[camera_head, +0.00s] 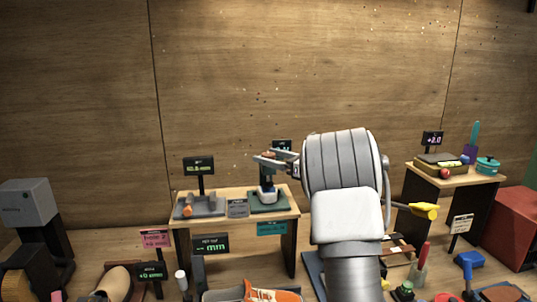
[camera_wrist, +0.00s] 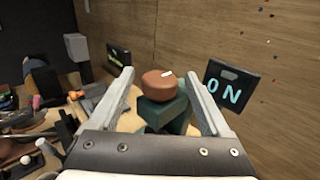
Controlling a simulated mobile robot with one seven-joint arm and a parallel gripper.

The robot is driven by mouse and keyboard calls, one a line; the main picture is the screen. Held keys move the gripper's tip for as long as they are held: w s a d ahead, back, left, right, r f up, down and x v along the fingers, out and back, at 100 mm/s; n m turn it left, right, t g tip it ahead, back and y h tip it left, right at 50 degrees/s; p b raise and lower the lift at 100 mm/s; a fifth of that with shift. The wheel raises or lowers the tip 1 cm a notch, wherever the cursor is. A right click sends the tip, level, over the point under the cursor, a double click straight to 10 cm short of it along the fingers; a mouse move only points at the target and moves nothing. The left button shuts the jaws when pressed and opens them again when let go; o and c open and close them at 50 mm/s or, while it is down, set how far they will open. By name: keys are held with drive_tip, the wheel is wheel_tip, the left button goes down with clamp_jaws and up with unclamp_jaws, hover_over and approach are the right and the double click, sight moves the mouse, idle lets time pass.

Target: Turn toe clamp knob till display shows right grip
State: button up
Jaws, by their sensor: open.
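My gripper (camera_head: 277,160) is open at the clamp stand on the small wooden table in the head view. In the wrist view my gripper (camera_wrist: 162,95) has its two pale fingers spread, one on each side of a round brown knob (camera_wrist: 159,81) with a white mark on top. The fingers look apart from the knob. The knob sits on a dark green clamp body (camera_wrist: 163,112). A black display (camera_wrist: 232,86) to its right shows cyan characters that look like "0 N".
A second display (camera_head: 198,166) and a grey fixture with an orange part (camera_head: 187,210) stand left on the same wooden table (camera_head: 222,196). The wooden wall (camera_head: 250,80) is close behind. Tools, signs and a shoe-like form (camera_head: 115,283) crowd the front.

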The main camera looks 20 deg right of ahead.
drive_tip(key=shift+w+a, duration=0.2)
drive_tip(key=shift+w, duration=0.05)
clamp_jaws()
idle(0.3)
